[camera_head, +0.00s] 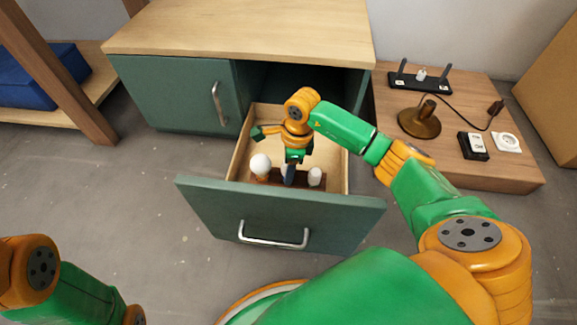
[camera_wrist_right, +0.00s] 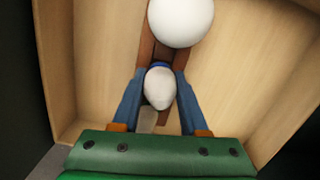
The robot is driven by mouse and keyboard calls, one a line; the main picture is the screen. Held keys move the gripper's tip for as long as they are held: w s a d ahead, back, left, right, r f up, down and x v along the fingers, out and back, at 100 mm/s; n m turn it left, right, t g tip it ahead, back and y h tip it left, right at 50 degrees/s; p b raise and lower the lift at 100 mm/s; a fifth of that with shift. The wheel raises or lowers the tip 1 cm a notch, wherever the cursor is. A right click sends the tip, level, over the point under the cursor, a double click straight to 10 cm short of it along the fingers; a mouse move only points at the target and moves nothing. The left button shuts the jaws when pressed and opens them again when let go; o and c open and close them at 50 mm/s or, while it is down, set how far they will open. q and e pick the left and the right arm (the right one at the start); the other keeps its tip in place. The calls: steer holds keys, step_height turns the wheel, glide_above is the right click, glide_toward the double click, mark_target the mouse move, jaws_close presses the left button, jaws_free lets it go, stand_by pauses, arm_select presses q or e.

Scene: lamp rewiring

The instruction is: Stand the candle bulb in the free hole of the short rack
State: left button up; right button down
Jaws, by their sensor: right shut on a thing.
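My right gripper (camera_head: 290,174) reaches down into the open drawer and is shut on the white candle bulb (camera_wrist_right: 159,88). Its blue fingers stand either side of the bulb in the right wrist view. The brown rack (camera_head: 302,182) lies in the drawer under the gripper and shows in the right wrist view (camera_wrist_right: 147,48). A round white bulb (camera_head: 260,164) stands at the rack's left end, and another white bulb (camera_head: 316,177) at its right. The fingers hide the held bulb's lower end, so I cannot tell whether it is in a hole. My left gripper is out of view.
The cabinet top (camera_head: 240,30) overhangs behind. On the low table (camera_head: 455,165) at right are a lamp base (camera_head: 420,122) with a cord, a black stand (camera_head: 420,84) and small square items.

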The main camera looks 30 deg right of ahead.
steer(key=shift+f, duration=0.5)
steer(key=shift+f, duration=0.15)
stand_by(0.3)
steer(key=shift+c, duration=1.8)
jaws_free()
